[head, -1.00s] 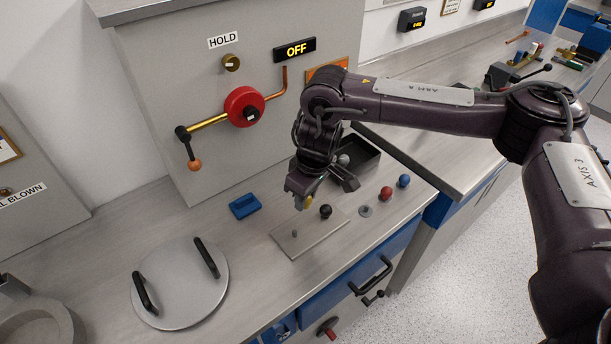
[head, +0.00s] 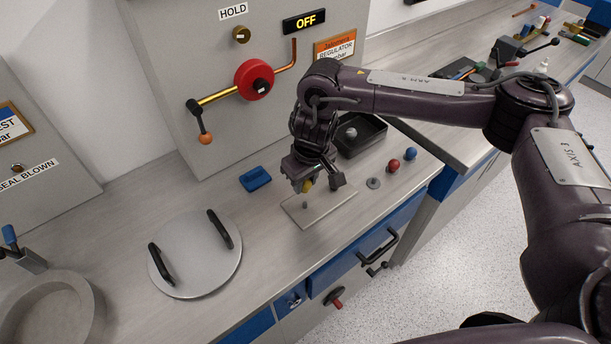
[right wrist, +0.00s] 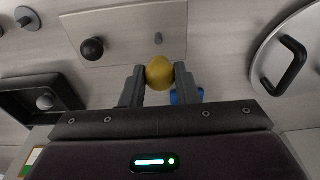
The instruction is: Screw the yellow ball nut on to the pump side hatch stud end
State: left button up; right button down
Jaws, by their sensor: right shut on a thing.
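My right gripper (head: 316,187) is shut on the yellow ball nut (head: 307,186), which also shows between the fingertips in the right wrist view (right wrist: 159,72). It holds the ball above a flat metal plate (head: 325,212) on the bench. A short bare stud (head: 305,205) stands on the plate, just below the ball in the head view. In the right wrist view the stud (right wrist: 182,45) appears beyond the ball, apart from it. A black ball (right wrist: 92,50) sits on the plate's other end; my gripper hides it in the head view. My left gripper is out of view.
A round lid with two black handles (head: 190,272) lies left of the plate. A blue block (head: 255,179) is behind.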

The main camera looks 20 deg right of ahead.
aim_at(305, 202)
jog(key=shift+f+b, duration=0.85)
jog(key=shift+f, duration=1.35)
jog(key=shift+p, duration=0.8)
jog(key=shift+f, duration=0.25)
jog(key=shift+f+b, duration=0.75)
jog(key=shift+f, duration=0.4)
jog(key=c, duration=1)
grip_release()
jog(key=shift+c, duration=0.2)
jog(key=shift+r, duration=0.15)
